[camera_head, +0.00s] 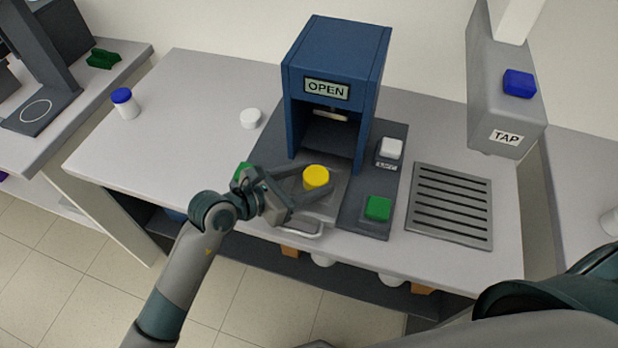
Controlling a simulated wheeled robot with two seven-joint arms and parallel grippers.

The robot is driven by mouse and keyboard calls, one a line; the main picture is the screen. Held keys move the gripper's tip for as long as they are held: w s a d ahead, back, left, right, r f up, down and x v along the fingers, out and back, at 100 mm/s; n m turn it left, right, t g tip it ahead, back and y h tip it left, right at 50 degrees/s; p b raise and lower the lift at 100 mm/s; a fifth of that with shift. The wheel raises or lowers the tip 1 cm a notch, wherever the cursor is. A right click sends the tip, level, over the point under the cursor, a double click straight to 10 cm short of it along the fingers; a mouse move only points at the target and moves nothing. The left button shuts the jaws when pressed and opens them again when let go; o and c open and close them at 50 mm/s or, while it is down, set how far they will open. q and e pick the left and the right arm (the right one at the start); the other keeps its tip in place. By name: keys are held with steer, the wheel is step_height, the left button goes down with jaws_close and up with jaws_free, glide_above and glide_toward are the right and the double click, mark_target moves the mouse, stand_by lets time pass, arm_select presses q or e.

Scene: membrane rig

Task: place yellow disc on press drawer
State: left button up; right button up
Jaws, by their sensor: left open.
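The yellow disc (316,177) sits on the grey plate of the press drawer (338,203), which is out in front of the blue press (337,60). The drawer's front handle (300,229) shows below my left wrist. My left gripper (321,187) reaches in from the left, with its open fingers spread around the disc. I cannot tell whether a finger touches it. My gripper hides the drawer's left part. The press display reads OPEN. My right gripper is not in view.
A green button (378,208) and a white button (390,148) stand right of the drawer. Further right are a slotted drain (450,204) and the tap (506,100). A white lidded jar (251,118) and a blue-capped jar (124,103) stand left. The counter's left part is mostly clear.

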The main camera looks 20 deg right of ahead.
arm_select(q)
steer(key=shift+s+a+r, duration=0.2)
steer(key=shift+a+r, duration=0.05)
steer(key=shift+a, duration=0.2)
steer(key=b+v, duration=0.3)
steer(key=v, duration=0.8)
stand_by(0.8)
